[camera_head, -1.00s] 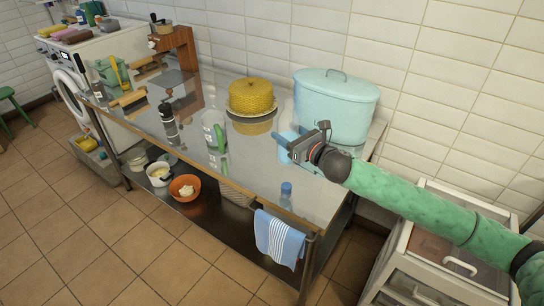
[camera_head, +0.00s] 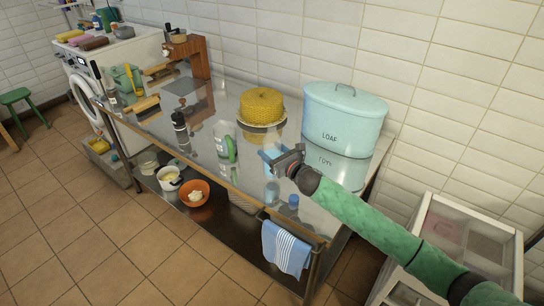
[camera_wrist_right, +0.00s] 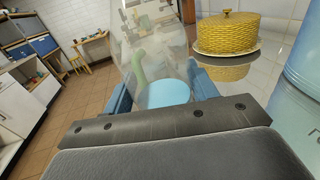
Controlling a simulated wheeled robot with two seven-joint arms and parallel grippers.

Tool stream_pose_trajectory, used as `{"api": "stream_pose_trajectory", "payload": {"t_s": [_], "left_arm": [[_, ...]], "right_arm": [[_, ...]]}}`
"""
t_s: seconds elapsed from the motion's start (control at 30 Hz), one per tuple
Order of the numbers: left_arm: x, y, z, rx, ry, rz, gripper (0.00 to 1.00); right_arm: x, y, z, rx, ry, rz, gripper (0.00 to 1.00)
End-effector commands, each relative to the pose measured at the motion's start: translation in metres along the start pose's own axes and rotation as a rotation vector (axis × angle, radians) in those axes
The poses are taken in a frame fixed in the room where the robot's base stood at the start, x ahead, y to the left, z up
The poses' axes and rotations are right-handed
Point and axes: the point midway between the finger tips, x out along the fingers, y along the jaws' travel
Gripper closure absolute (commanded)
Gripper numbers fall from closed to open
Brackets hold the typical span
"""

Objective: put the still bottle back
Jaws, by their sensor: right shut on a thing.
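My right gripper (camera_head: 276,160) is shut on a clear bottle, held over the steel table (camera_head: 250,195). In the right wrist view, the clear bottle (camera_wrist_right: 166,70) stands between the blue fingers, with a light blue round part at its near end. In the head view it is small and hard to make out; a pale bottle shape below the gripper may be its reflection. A clear bottle with a green part (camera_head: 226,143) stands on the table to the left of the gripper. A small blue-capped bottle (camera_head: 293,204) shows near the front right corner. My left gripper is not in view.
A yellow woven cake cover (camera_head: 261,105) and a light blue LOAF tin (camera_head: 342,115) stand at the back. A dark bottle (camera_head: 180,130) stands further left. A striped towel (camera_head: 286,248) hangs at the front. Bowls sit on the lower shelf.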

Motion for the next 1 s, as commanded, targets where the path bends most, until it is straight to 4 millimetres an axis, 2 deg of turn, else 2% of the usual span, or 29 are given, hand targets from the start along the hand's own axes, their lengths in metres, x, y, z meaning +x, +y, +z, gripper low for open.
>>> {"api": "stream_pose_trajectory", "payload": {"t_s": [0.3, 0.73, 0.77, 0.8, 0.87, 1.0], "left_arm": [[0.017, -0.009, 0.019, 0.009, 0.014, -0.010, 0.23], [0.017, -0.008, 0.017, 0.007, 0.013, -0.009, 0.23], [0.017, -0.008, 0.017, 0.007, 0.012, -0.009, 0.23], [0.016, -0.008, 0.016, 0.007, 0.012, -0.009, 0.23], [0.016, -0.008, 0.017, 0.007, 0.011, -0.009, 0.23], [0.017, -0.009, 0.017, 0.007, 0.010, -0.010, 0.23]], "right_arm": [[0.000, 0.001, -0.026, 0.002, 0.000, 0.000, 0.83], [0.000, 0.001, -0.030, 0.000, -0.001, 0.000, 0.83], [0.000, 0.001, -0.031, 0.000, 0.000, 0.000, 0.40], [0.000, 0.001, -0.030, 0.000, 0.000, 0.000, 0.32], [0.000, 0.001, -0.030, 0.000, 0.000, 0.000, 0.21], [0.000, 0.001, -0.030, 0.000, 0.000, 0.000, 0.20]]}}
